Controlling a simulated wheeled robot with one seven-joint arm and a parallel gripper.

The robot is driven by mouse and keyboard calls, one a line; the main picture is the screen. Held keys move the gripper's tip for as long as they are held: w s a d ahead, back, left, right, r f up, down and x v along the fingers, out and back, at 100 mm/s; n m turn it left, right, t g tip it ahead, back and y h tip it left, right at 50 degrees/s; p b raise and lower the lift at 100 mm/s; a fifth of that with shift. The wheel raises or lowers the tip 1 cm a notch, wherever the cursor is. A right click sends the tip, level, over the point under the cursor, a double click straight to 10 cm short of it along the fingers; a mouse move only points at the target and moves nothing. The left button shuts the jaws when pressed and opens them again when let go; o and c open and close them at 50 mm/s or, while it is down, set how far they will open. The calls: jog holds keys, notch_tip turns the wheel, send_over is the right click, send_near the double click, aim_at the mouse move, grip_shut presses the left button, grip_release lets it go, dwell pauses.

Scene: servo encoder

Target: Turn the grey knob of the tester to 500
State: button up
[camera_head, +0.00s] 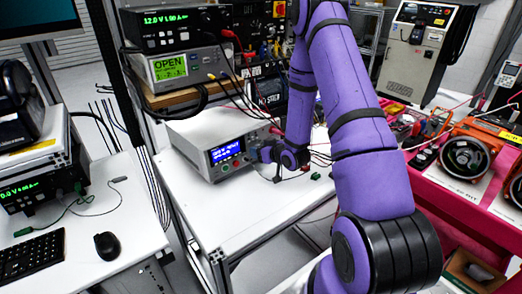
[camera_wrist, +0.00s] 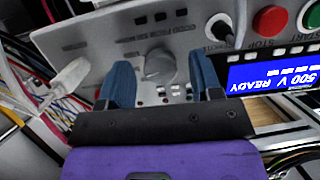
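The tester (camera_head: 205,130) is a light grey box on the white bench, with a lit blue display (camera_head: 225,152). In the wrist view its panel (camera_wrist: 90,45) appears turned over, and the blue display (camera_wrist: 275,75) reads "500 V READY" upside down. The round grey knob (camera_wrist: 159,65) sits on the panel between my two blue fingers. My gripper (camera_wrist: 160,82) is open, with one finger on each side of the knob and a visible gap to it. In the head view my gripper (camera_head: 262,153) is at the panel's right part and hides the knob.
A red button (camera_wrist: 270,20) and a black plug with cable (camera_wrist: 220,25) are on the panel right of the knob in the wrist view. A white connector with cables (camera_wrist: 68,78) is on the left. Other instruments (camera_head: 178,66) stand on a shelf behind the tester.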

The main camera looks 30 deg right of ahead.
jog(key=v, duration=1)
jog(key=shift+s+r, duration=0.15)
jog(key=shift+s, duration=0.2)
jog(key=shift+d, duration=0.1)
